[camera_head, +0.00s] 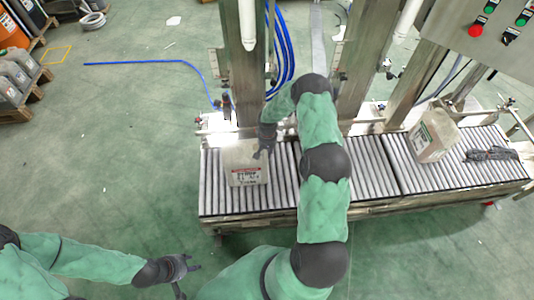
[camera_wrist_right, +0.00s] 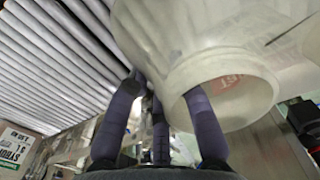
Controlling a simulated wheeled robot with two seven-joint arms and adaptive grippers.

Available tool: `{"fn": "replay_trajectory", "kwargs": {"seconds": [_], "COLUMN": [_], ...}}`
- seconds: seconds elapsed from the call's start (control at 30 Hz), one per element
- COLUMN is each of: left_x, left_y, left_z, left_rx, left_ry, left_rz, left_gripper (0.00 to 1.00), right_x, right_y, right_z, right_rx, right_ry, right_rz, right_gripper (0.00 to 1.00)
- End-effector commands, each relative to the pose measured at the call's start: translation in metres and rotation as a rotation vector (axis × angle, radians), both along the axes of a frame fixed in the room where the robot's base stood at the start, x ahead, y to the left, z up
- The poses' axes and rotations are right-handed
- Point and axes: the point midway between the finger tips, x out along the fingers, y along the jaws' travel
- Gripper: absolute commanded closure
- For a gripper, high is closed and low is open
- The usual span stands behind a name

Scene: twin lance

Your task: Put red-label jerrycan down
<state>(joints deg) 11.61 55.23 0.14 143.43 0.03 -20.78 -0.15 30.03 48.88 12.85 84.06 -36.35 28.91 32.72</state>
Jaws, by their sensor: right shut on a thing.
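The red-label jerrycan (camera_head: 238,160), pale with a white label edged in red, is at the left part of the roller conveyor (camera_head: 285,185). I cannot tell whether its base touches the rollers. My right gripper (camera_head: 263,152) is at its top right corner and shut on it. In the right wrist view, the jerrycan's translucent body (camera_wrist_right: 160,30) and round neck (camera_wrist_right: 225,90) fill the upper right, with my fingers (camera_wrist_right: 165,110) against it. My left gripper (camera_head: 186,277) is open and empty, low over the green floor.
A second jerrycan (camera_head: 433,135) with a green-marked label stands on the right part of the conveyor, beside a dark object (camera_head: 490,154). Steel posts (camera_head: 245,70) and blue hoses rise behind the conveyor. A control panel (camera_head: 488,30) is at upper right. Bare rollers lie between the jerrycans.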

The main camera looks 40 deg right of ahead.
Motion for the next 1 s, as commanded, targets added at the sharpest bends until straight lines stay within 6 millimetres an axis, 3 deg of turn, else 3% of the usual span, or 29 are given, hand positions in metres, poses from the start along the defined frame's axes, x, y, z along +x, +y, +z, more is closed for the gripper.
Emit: {"fn": "replay_trajectory", "kwargs": {"seconds": [0.37, 0.4, 0.47, 0.5, 0.87, 1.0], "left_x": [0.000, 0.000, 0.000, 0.000, 0.000, 0.000], "left_y": [0.000, 0.000, 0.000, 0.000, 0.000, 0.000], "left_z": [-0.004, -0.004, -0.004, -0.003, -0.002, 0.005], "left_rx": [0.000, 0.000, 0.000, 0.000, 0.000, 0.000], "left_ry": [0.000, 0.000, 0.000, 0.000, 0.000, 0.000], "left_rz": [0.000, 0.000, 0.000, 0.000, 0.000, 0.000], "left_gripper": [0.60, 0.60, 0.60, 0.60, 0.60, 0.60], "right_x": [0.001, 0.001, 0.001, 0.001, 0.001, 0.001], "right_y": [-0.001, -0.001, -0.001, -0.001, -0.001, -0.001], "right_z": [-0.004, -0.005, -0.004, -0.004, -0.002, 0.012], "right_rx": [-0.002, -0.001, -0.001, -0.001, -0.001, -0.002], "right_ry": [-0.003, -0.002, -0.002, -0.002, -0.002, -0.003], "right_rz": [-0.001, 0.000, 0.000, 0.000, 0.000, 0.000], "right_gripper": [1.00, 0.76, 0.59, 0.55, 0.55, 0.55]}}
